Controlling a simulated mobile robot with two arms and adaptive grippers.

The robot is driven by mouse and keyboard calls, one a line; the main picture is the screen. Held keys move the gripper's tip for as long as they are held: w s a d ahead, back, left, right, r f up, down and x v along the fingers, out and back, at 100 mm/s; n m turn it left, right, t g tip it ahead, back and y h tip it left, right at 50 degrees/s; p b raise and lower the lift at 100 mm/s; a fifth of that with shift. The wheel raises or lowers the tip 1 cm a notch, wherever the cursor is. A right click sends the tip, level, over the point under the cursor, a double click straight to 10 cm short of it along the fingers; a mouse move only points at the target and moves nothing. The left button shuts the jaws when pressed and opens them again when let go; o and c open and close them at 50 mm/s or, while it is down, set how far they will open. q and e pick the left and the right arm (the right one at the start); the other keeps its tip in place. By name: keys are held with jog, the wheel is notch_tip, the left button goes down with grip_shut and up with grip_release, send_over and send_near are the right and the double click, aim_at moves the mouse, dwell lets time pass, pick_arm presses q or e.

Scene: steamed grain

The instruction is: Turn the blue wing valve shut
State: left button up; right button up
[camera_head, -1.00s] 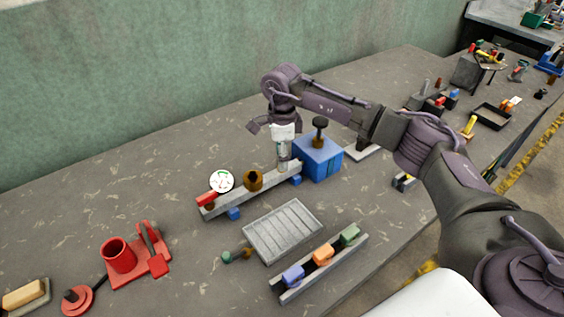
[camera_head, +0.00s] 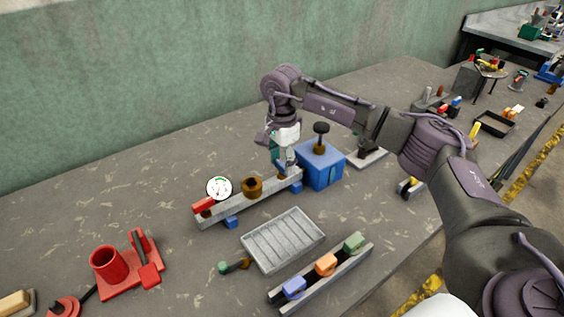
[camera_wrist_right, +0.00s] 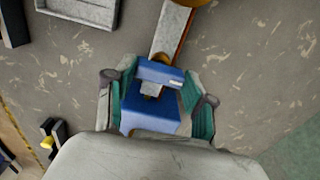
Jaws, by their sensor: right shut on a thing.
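The blue wing valve (camera_wrist_right: 160,73) shows in the right wrist view as a blue bar between my fingers, lying across the grey rail (camera_wrist_right: 172,32). My right gripper (camera_wrist_right: 158,90) is shut on it, with a teal-padded finger on each side. In the head view my right gripper (camera_head: 286,168) points down at the right end of the rail (camera_head: 240,208), beside the blue box (camera_head: 320,168). My left gripper is not in view.
A round white gauge (camera_head: 219,188), a brass fitting (camera_head: 252,187) and a red lever (camera_head: 204,205) sit along the rail. A grey ribbed tray (camera_head: 284,240) and a rack with coloured blocks (camera_head: 326,264) stand in front. A red cup (camera_head: 108,265) stands at the left.

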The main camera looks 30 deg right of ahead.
aim_at(282, 164)
dwell(0.3)
jog(key=o, duration=1.2)
jog(key=shift+c, duration=0.2)
jog(key=shift+r, duration=0.1)
notch_tip(282, 164, up, 12)
